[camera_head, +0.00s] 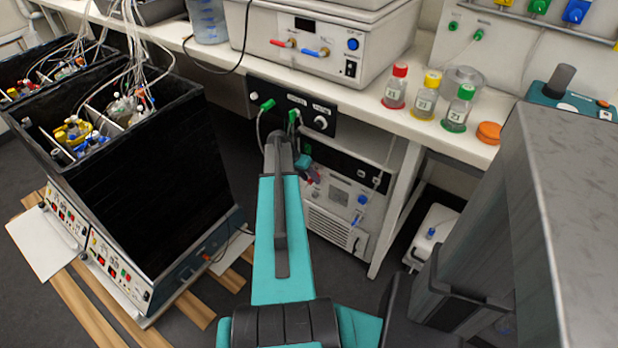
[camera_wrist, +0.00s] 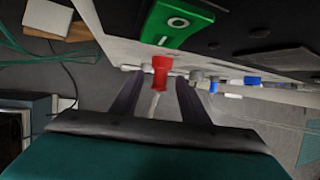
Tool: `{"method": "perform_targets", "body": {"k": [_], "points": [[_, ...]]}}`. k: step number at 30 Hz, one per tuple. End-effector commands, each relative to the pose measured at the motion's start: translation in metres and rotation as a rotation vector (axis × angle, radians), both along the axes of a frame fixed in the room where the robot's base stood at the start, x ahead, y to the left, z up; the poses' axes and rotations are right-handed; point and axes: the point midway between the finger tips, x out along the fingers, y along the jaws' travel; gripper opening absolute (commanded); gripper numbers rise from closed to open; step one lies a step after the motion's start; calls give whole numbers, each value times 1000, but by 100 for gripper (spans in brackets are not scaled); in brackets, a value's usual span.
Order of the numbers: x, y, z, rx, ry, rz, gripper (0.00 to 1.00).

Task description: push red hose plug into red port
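In the wrist view, the red hose plug (camera_wrist: 161,72) is between my two dark fingers, near the fingertips. A pale hose (camera_wrist: 154,104) runs from it back between the fingers. My gripper (camera_wrist: 162,78) is open, with a gap visible on both sides of the plug. The plug's far end overlaps a pale fitting on the device; I cannot tell whether it is seated in the red port, which is hidden. In the head view, my gripper (camera_head: 306,166) is at the lower device (camera_head: 330,230) under the bench, with a bit of red beside it.
Blue fittings (camera_wrist: 252,80) are at the right in the wrist view. Bottles (camera_head: 425,95) and a heavy instrument (camera_head: 300,45) stand on the bench (camera_head: 450,142). A black-sided bioreactor unit (camera_head: 165,190) is left of my arm.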

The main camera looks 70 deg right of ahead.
Motion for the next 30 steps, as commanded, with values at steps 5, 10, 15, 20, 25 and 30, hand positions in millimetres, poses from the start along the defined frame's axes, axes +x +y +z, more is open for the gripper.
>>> {"method": "perform_targets", "body": {"k": [5,10,15,20,25,30], "points": [[1,1,1,0,0,0,41],[4,4,10,0,-1,0,41],[10,10,28,-1,-1,2,41],[17,17,47,-1,-1,1,41],[23,21,62,-1,-1,1,41],[25,23,67,0,0,0,41]]}}
